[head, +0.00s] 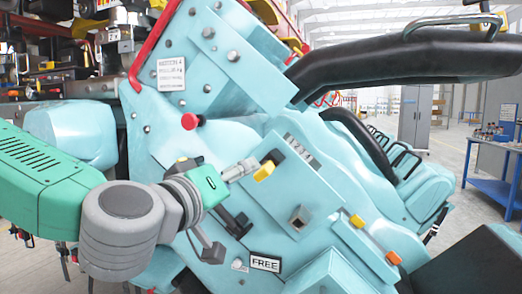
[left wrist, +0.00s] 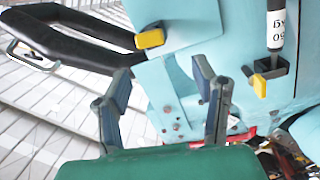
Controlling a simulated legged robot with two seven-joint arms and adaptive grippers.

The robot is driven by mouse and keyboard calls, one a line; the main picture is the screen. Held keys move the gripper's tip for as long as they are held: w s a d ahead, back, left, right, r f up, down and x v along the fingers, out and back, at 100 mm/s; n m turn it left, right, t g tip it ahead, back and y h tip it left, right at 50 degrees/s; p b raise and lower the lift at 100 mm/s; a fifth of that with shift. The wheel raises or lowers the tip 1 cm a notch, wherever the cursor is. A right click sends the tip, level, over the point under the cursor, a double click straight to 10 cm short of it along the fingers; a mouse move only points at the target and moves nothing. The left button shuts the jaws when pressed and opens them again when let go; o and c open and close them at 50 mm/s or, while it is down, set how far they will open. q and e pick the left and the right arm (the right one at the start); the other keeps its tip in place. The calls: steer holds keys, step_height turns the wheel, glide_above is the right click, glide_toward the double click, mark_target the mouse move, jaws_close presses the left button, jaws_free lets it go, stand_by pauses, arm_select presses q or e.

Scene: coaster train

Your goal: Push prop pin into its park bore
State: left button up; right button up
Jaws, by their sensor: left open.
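The teal coaster car (head: 330,190) fills the middle of the head view and stands tilted. My left gripper (head: 240,196) is beside its side panel; in the left wrist view the two fingers (left wrist: 163,88) are spread with nothing between them. A yellow block (head: 264,171) with a black part behind it is near the gripper. A square metal socket (head: 299,218) is lower right of it. The left wrist view shows a yellow block (left wrist: 150,38) past the fingers and a black holder (left wrist: 272,75) with a yellow tab. I cannot tell which part is the prop pin or its bore.
A FREE label (head: 265,263) is on the car below the gripper. A red knob (head: 190,121) sticks out of the panel. A black padded bar (head: 400,62) is at upper right. A blue workbench (head: 494,174) stands at far right, with open floor in front.

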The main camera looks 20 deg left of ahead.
mark_target(264, 164)
arm_select(q)
steer(key=w+p, duration=0.2)
steer(key=w+d+p, duration=0.1)
steer(key=w+p, duration=0.1)
steer(key=w, duration=0.1)
steer(key=w+d+p, duration=0.1)
steer(key=w+p, duration=0.1)
steer(key=w, duration=0.1)
steer(key=shift+w+f+p, duration=0.1)
steer(key=shift+f+p, duration=0.05)
steer(key=shift+p, duration=0.2)
steer(key=shift+w+d, duration=0.3)
steer(key=shift+w, duration=0.2)
jaws_close()
jaws_free()
steer(key=shift+a, duration=0.1)
steer(key=shift+s, duration=0.1)
